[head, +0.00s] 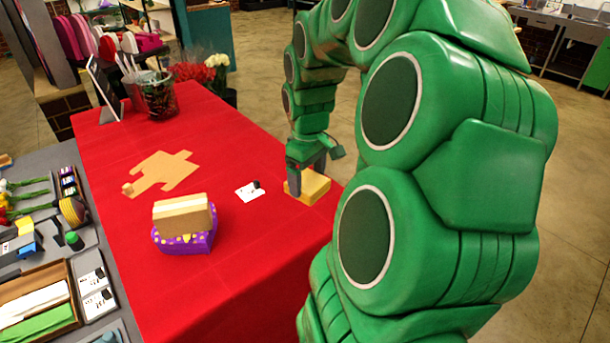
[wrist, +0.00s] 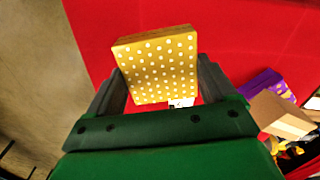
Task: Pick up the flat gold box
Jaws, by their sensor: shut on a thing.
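The flat gold box (wrist: 157,66) has white dots and sits between the two fingers of my gripper (wrist: 160,88) in the wrist view. In the head view the gold box (head: 309,188) is at the right edge of the red table, with my gripper (head: 306,180) coming down on it from above. The fingers are shut on its sides. Whether the box touches the table or is slightly lifted, I cannot tell. My arm covers part of the table's right side.
The red-covered table (head: 240,275) carries a purple dotted box with a tan block (head: 183,217) on it, a white card (head: 250,191), a flat tan cutout (head: 163,171) and a glass vase (head: 158,97). A side counter with trays (head: 38,305) stands at left.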

